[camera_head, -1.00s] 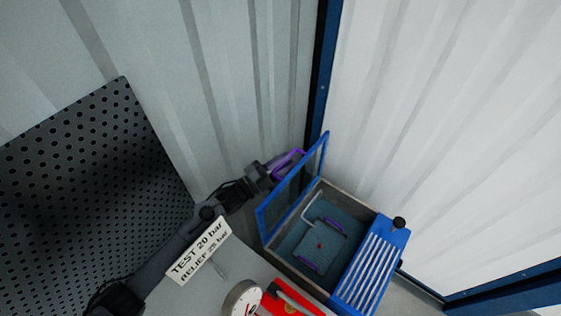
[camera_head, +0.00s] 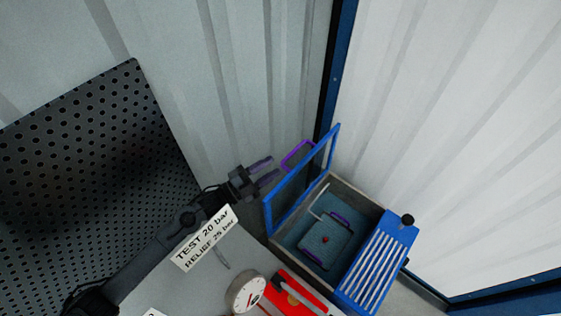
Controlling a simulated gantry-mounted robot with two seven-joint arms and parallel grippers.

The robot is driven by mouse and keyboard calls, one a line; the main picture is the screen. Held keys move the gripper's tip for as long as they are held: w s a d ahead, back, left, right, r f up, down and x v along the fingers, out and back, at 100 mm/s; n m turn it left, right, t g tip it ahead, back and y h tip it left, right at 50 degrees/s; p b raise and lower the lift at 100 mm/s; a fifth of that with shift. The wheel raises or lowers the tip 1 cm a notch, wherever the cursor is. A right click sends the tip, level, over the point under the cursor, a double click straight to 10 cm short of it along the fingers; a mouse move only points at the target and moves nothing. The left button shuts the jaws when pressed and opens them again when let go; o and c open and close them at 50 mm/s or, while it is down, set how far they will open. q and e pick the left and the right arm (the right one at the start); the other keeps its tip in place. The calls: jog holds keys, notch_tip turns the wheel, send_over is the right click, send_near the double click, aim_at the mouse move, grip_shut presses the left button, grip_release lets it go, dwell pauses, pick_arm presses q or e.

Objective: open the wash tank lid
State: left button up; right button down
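The wash tank lid (camera_head: 273,211) is a blue frame with a clear pane, standing raised on the left side of the tank. Its purple handle (camera_head: 297,152) sticks out from the lid's outer face. The wash tank (camera_head: 290,256) is a grey box, open at the top, with a basket (camera_head: 325,240) with purple grips and a small red spot inside. My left gripper (camera_head: 266,170) is left of the lid, beside the handle and apart from it. Its two fingers are spread with nothing between them. My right gripper is not in view.
A blue slatted rack (camera_head: 376,262) with a black knob (camera_head: 407,220) adjoins the tank on the right. A test sign (camera_head: 204,238), a round gauge (camera_head: 246,292) and a red box (camera_head: 292,296) stand in front. A perforated panel (camera_head: 95,175) and corrugated walls close in behind.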

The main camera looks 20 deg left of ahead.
pick_arm(q)
jog(key=shift+v, duration=1.35)
